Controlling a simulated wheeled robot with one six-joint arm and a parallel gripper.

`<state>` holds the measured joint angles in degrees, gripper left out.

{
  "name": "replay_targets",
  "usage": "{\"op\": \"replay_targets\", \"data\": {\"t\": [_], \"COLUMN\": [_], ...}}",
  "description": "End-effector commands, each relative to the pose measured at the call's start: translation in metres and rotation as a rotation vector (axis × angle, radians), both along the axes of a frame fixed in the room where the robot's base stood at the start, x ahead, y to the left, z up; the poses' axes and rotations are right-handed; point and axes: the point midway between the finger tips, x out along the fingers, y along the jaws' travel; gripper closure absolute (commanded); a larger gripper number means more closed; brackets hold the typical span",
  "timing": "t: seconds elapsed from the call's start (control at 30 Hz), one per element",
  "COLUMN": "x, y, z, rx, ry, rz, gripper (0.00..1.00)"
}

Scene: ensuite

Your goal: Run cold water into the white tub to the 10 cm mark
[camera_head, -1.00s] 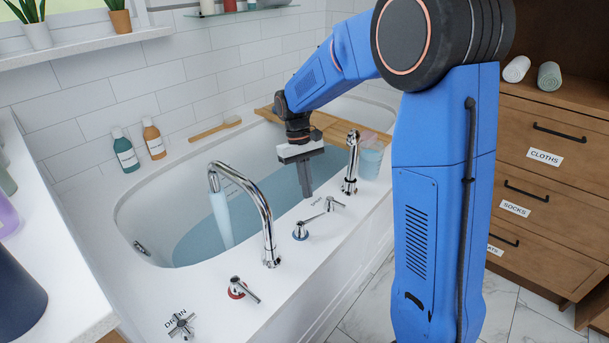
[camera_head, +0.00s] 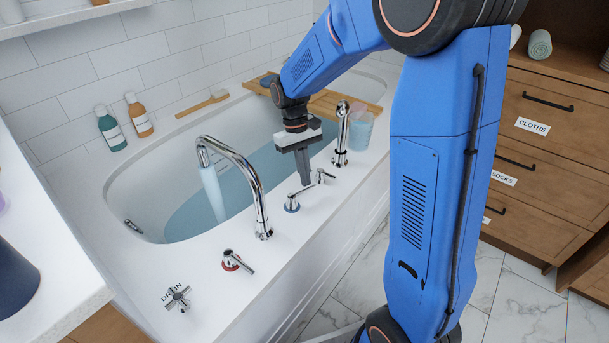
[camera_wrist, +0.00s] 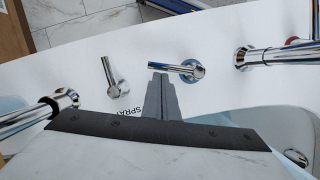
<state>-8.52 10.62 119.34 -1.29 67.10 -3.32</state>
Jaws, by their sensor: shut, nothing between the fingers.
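The white tub (camera_head: 112,205) holds blue-tinted water (camera_head: 190,217). A stream (camera_head: 213,195) runs into it from the chrome spout (camera_head: 245,170). Small marks on the tub's inner wall are too small to read, so I cannot tell the level against them. The blue-ringed cold lever (camera_head: 292,204) sits on the tub's deck, right of the spout. My gripper (camera_head: 306,182) is shut and empty, pointing down beside this lever. In the wrist view, its fingertips (camera_wrist: 158,78) are close to the free end of the cold lever (camera_wrist: 180,69); I cannot tell whether they touch.
The red-ringed lever (camera_head: 236,261) and the drain cross handle (camera_head: 177,297) are nearer on the deck. The spray lever (camera_head: 324,176) and hand spray (camera_head: 342,135) stand close beyond my gripper. A wooden board (camera_head: 335,103) spans the tub, with a clear cup (camera_head: 360,131) nearby.

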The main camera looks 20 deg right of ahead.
Motion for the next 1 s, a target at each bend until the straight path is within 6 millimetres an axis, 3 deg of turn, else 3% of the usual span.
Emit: {"op": "replay_targets", "data": {"t": [0.37,1.0], "x": [-0.01,-0.05], "y": [-0.007,-0.014], "z": [0.0,0.0], "rx": [0.001,0.001], "ry": [0.0,0.001], "rz": [-0.17,-0.766], "gripper": [1.0,1.0]}}
